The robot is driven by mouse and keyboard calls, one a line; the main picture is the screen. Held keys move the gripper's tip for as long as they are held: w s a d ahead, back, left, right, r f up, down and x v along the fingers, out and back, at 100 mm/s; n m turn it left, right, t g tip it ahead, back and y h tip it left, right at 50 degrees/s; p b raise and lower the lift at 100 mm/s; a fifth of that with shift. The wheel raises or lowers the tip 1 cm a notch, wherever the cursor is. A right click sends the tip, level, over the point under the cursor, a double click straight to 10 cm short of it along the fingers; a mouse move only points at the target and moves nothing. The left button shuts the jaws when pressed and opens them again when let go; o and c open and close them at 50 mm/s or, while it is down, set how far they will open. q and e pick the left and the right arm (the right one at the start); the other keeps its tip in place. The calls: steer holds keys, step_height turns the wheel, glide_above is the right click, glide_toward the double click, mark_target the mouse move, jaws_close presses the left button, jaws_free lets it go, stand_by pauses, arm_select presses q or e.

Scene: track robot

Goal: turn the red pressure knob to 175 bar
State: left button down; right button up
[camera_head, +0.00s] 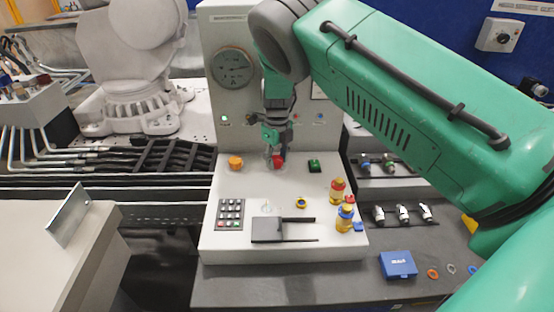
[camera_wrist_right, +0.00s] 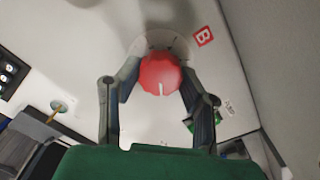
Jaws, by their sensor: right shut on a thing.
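A white line on the knob's face points toward the bottom of the picture. A round gauge (camera_head: 232,67) is on the upright panel; its reading is too small to tell. My left gripper is not in view.
A keypad (camera_head: 230,214), yellow-and-red fittings (camera_head: 337,190) and a dark flat part (camera_head: 280,229) lie nearer. A blue box (camera_head: 398,265) is at the lower right.

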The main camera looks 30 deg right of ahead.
steer(key=shift+w, duration=0.2)
steer(key=o, duration=1.1)
steer(key=shift+a, duration=0.1)
steer(key=shift+o, duration=0.2)
steer(key=shift+w+f, duration=0.1)
steer(key=shift+w, duration=0.05)
